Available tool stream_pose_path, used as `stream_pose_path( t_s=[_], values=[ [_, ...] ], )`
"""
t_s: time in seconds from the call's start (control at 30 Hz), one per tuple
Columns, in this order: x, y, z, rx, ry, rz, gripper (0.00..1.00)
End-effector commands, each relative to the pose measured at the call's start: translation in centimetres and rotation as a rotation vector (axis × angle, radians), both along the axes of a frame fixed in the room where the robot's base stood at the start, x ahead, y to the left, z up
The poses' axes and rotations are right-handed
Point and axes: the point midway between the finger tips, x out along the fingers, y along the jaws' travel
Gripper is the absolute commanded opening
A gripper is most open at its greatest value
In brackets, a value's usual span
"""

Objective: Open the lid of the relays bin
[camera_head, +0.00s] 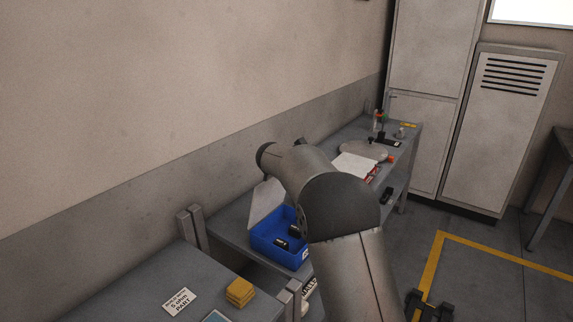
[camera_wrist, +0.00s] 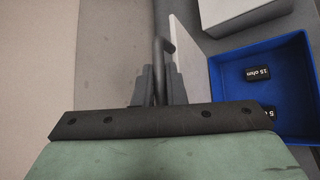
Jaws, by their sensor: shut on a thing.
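The blue bin (camera_head: 277,252) stands on the grey bench in the head view, with dark parts inside. The wrist view shows the bin (camera_wrist: 288,108) at right, holding black relays (camera_wrist: 258,74) labelled in ohms. Its pale grey lid (camera_head: 265,203) stands steeply raised at the bin's wall side. In the wrist view the lid (camera_wrist: 186,55) is seen nearly edge-on, left of the bin. My gripper (camera_wrist: 155,78) is shut on the lid's dark bent handle (camera_wrist: 158,52). In the head view my arm hides the gripper.
The wall rises close along the left. A yellow stack (camera_head: 240,292) and a printed card (camera_head: 180,300) lie on the near bench. Further along are a round grey plate (camera_head: 362,150) and white sheet (camera_head: 354,164). A pale box (camera_wrist: 232,12) sits beyond the bin.

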Motion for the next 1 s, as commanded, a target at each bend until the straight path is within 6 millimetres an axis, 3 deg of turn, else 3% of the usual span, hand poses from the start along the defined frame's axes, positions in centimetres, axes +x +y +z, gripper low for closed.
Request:
stream_pose_path(
  t_s=[0.27, 0.3, 0.33, 0.67, 0.83, 1.0],
  values=[
    [0.0, 0.0, 0.0, 0.001, 0.001, 0.0, 0.0],
    [0.0, 0.0, -0.1, 0.001, 0.001, 0.0, 0.16],
    [0.0, 0.0, -0.1, 0.001, 0.001, 0.0, 0.2],
    [-0.2, 0.0, 0.1, 0.0, 0.0, 0.0, 0.2],
    [-2.0, 0.2, 1.1, 0.001, -0.001, 0.0, 0.2],
    [-5.4, 0.5, 3.2, 0.002, -0.003, 0.002, 0.2]
  ],
)
